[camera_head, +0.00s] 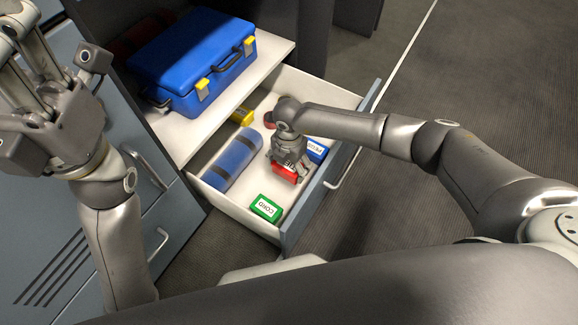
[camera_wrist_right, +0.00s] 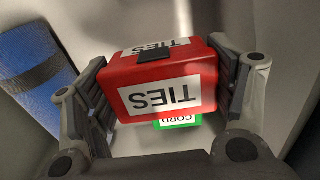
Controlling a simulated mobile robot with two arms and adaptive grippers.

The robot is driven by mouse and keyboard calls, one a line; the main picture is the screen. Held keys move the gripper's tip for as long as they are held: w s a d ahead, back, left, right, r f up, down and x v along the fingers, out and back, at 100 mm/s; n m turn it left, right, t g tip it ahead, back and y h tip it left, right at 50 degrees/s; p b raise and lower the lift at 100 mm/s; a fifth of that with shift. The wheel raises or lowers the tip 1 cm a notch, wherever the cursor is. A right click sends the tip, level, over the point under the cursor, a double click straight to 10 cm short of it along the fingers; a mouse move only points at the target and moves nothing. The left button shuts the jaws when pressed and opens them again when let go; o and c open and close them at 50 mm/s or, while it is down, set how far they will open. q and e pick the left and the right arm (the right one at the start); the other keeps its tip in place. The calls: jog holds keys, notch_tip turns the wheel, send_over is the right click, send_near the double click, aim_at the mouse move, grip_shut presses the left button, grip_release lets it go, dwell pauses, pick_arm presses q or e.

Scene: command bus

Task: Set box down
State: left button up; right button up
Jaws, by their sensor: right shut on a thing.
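My right gripper (camera_head: 289,165) reaches down into the open drawer (camera_head: 232,204) and is shut on a red box (camera_head: 284,173) labelled TIES. In the right wrist view the red box (camera_wrist_right: 160,82) sits between both fingers of the right gripper (camera_wrist_right: 162,92). I cannot tell whether the box touches the drawer floor. My left gripper (camera_head: 45,92) is raised at the left, away from the drawer, with its fingers spread and nothing seen between them.
The drawer also holds a green CORD box (camera_head: 266,207), a blue roll (camera_head: 233,160), a blue box (camera_head: 316,150), a yellow item (camera_head: 242,116) and a dark red item (camera_head: 269,120). A blue case (camera_head: 190,62) stands on the shelf behind. Drawer floor is bare between the roll and green box.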

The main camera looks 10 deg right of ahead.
jog(key=shift+r+p, duration=0.35)
jog(key=shift+r, duration=0.65)
